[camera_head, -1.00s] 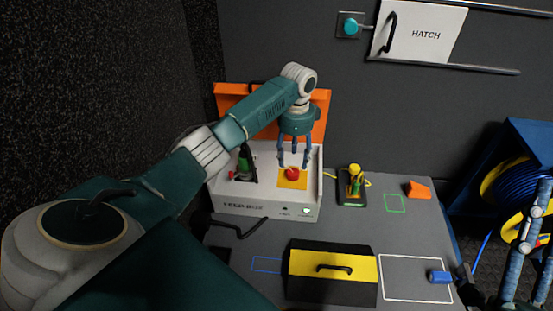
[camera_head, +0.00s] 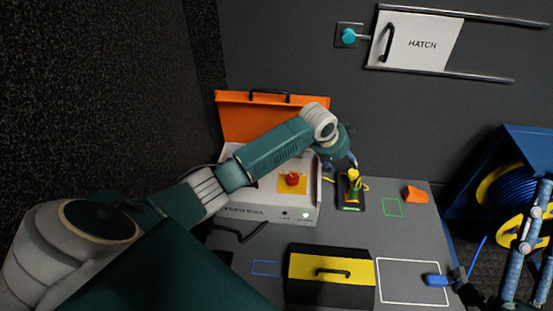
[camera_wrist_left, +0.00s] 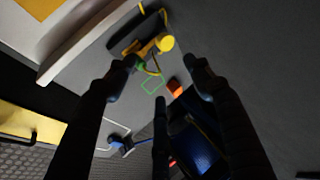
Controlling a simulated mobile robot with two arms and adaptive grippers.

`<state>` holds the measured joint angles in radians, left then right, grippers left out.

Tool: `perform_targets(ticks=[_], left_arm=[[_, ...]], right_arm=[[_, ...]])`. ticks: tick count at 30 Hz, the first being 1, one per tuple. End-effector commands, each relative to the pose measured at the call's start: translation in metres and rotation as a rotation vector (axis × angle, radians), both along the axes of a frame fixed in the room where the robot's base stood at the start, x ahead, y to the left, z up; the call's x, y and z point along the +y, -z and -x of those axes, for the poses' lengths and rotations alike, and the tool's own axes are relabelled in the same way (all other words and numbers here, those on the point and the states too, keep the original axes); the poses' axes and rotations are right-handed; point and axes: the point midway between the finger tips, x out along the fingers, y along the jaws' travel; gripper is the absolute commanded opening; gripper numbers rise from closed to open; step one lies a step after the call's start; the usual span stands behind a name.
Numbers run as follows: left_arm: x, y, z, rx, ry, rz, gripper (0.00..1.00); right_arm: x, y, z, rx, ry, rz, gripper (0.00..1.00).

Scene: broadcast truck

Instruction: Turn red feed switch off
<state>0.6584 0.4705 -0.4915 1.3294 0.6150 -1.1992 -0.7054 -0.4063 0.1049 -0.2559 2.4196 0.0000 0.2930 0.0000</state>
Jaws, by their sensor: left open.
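A round red knob (camera_head: 292,179) sits on a yellow plate (camera_head: 290,187) in the white field box (camera_head: 262,212). I cannot tell if it is the feed switch, or its state; my left arm hides the box's left part. My left gripper (camera_head: 342,165) is open and empty, right of the box, above or beside a black pad (camera_head: 350,205) bearing a yellow-topped green item (camera_head: 354,180). The pad (camera_wrist_left: 130,37) and yellow top (camera_wrist_left: 166,44) show beyond the open fingers (camera_wrist_left: 158,70) in the left wrist view.
An orange lid (camera_head: 245,115) stands behind the box. A black-and-yellow case (camera_head: 331,290) stands in front. An orange block (camera_head: 415,195) and a blue-ended item (camera_head: 437,280) lie on the right. A hatch (camera_head: 422,45) and teal knob (camera_head: 348,36) are on the wall.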

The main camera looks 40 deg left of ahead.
Motion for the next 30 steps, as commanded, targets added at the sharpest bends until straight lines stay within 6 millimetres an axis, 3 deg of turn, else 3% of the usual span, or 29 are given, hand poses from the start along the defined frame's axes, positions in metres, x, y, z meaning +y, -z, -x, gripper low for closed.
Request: perform_targets(ticks=[9, 13, 23, 30], left_arm=[[-0.06, -0.02, -0.012, -0.215, 0.011, 0.127, 0.53], [-0.083, -0.035, -0.006, -0.297, -0.03, 0.221, 0.53], [-0.079, -0.015, 0.028, -0.286, -0.179, 0.314, 0.53], [-0.073, 0.004, 0.068, -0.25, -0.278, 0.356, 0.53]], right_arm=[[0.0, -0.004, 0.0, 0.0, 0.0, 0.0, 0.4], [0.0, -0.033, 0.0, -0.001, 0.0, 0.0, 0.4], [0.0, -0.097, 0.0, 0.0, 0.0, 0.0, 0.4], [0.0, -0.141, 0.0, 0.0, 0.0, 0.0, 0.4]])
